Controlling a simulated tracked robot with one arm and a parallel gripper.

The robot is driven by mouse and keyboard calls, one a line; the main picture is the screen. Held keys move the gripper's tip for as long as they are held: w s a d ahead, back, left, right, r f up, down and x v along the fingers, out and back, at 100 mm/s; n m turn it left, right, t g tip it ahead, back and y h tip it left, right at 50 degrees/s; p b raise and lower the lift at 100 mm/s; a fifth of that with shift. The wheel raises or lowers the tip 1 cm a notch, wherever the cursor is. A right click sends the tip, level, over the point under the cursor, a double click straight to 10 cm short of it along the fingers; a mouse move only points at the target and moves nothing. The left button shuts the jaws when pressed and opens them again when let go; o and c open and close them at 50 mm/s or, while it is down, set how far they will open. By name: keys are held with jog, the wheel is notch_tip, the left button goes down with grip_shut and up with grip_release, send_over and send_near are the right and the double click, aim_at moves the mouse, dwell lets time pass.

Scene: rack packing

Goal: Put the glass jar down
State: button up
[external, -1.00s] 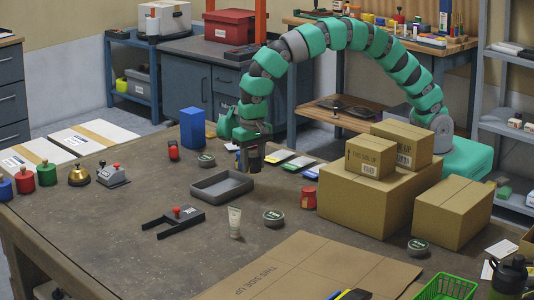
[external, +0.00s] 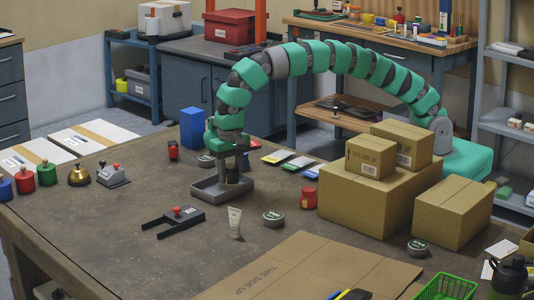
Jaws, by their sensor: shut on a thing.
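My gripper (external: 231,172) points down over the grey tray (external: 208,194) near the middle of the table. It is shut on a small dark thing, taken to be the glass jar, which is mostly hidden by the fingers. The fingertips are low, at about the height of the tray's rim or inside it. I cannot tell whether the jar touches the tray floor.
A blue box (external: 193,128) and a red-and-black item (external: 173,150) stand behind the tray. A round tin (external: 206,160) is close behind it. Cardboard boxes (external: 372,200) stand to the right.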

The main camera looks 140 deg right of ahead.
aim_at(230, 166)
notch_tip(230, 166, down, 2)
jog(key=shift+d+f, duration=0.1)
jog(key=o, duration=1.1)
jog(key=shift+c, duration=0.2)
jog(key=shift+r, duration=0.2)
notch_tip(230, 166, up, 12)
jog(key=shift+f+p, duration=0.1)
jog(key=shift+p, duration=0.55)
